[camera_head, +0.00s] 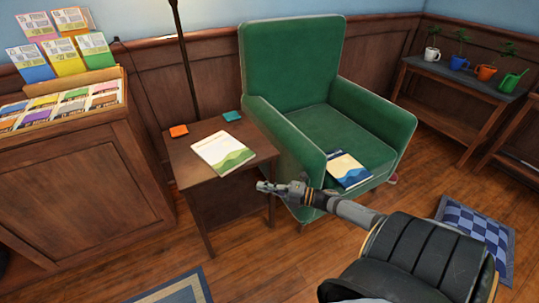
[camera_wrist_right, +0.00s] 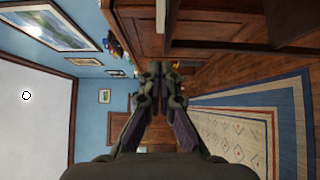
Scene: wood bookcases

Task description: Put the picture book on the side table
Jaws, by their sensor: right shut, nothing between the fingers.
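A cream book with green hills on its cover (camera_head: 222,152) lies flat on the wooden side table (camera_head: 192,175). I cannot tell from the covers which one is the picture book. My right gripper (camera_head: 262,187) is shut and empty, in front of the side table's right front edge and apart from both books. It also shows shut in the right wrist view (camera_wrist_right: 158,76). My left gripper is out of view.
An orange coaster (camera_head: 179,131) and a teal coaster (camera_head: 232,116) lie on the side table. The green armchair (camera_head: 290,60) stands close on its right, and a wooden display case (camera_head: 75,180) on its left. A lamp pole rises behind. A checked blue cushion (camera_head: 475,232) lies on the floor.

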